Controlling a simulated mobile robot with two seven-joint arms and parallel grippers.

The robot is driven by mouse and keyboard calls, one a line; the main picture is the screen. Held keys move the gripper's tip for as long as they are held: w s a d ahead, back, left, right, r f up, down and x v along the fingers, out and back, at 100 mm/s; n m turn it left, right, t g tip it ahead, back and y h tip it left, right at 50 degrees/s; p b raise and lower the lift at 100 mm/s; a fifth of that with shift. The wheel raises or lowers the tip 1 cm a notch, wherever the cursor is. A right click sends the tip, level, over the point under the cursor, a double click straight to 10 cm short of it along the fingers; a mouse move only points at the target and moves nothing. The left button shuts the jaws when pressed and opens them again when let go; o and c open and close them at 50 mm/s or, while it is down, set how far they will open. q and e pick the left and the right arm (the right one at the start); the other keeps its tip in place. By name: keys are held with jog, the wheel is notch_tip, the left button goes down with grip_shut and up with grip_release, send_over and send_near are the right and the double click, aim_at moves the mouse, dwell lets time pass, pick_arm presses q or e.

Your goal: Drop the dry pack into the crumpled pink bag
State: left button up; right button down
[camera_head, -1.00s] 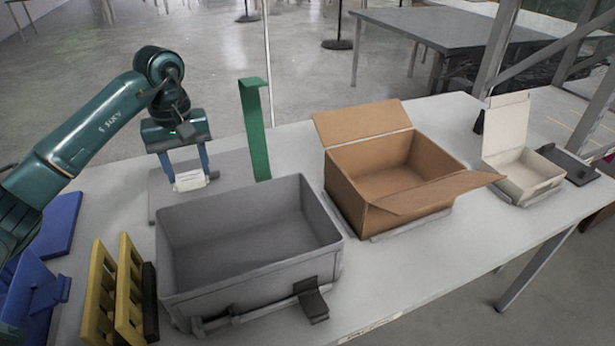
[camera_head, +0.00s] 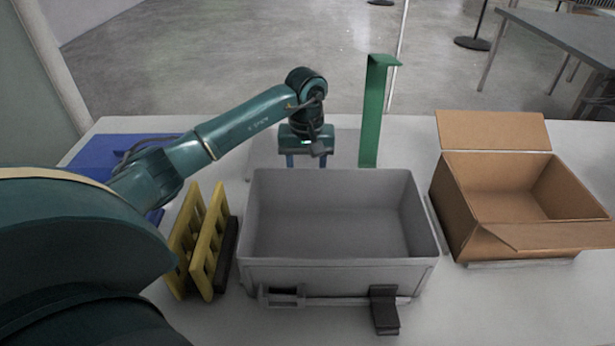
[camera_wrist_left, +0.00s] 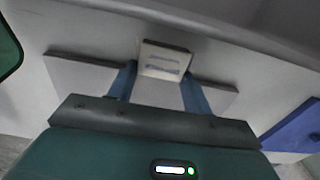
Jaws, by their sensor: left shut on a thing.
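My left gripper (camera_head: 307,161) is behind the far wall of the grey bin, fingers pointing down. In the left wrist view its two blue fingers are shut on a small pale pack (camera_wrist_left: 165,61) with faint marks on its face. In the head view the grey bin hides the pack and the fingertips. I cannot tell whether the pack touches the surface beneath it. No pink bag shows in either view. My right gripper is not in view.
A grey bin (camera_head: 262,221) stands in front of my left gripper. A green post (camera_head: 372,112) rises close to its right. An open cardboard box (camera_head: 452,208) is further right. Yellow racks (camera_head: 207,245) and a blue item (camera_head: 90,152) lie left on the white table.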

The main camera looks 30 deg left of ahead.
pick_arm(q)
jog(key=shift+f, duration=1.3)
jog(key=shift+f, duration=0.15)
jog(key=o, duration=0.9)
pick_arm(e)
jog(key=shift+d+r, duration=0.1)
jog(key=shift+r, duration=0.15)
